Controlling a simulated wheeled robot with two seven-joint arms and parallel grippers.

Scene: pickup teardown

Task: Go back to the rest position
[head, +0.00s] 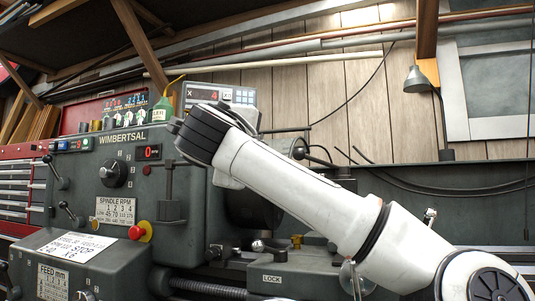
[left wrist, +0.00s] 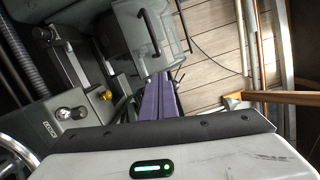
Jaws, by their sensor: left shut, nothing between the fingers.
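In the left wrist view, my left gripper (left wrist: 160,77) shows two purple fingers lying together with nothing between them. They point toward the machine and the wooden wall, and I cannot tell how far they are from either. In the head view, a white arm of mine comes in from the lower right and ends in a black ridged part in front of the lathe (head: 117,190). No fingers show on it there. My right gripper is not seen in either view.
The lathe has levers, a red stop button (head: 136,232) and a lead screw (head: 208,289). A small green-labelled bottle (head: 162,110) stands on top. A red tool cabinet (head: 20,180) is at the left. A grey lamp (head: 417,79) hangs at the right by the plank wall (head: 340,110).

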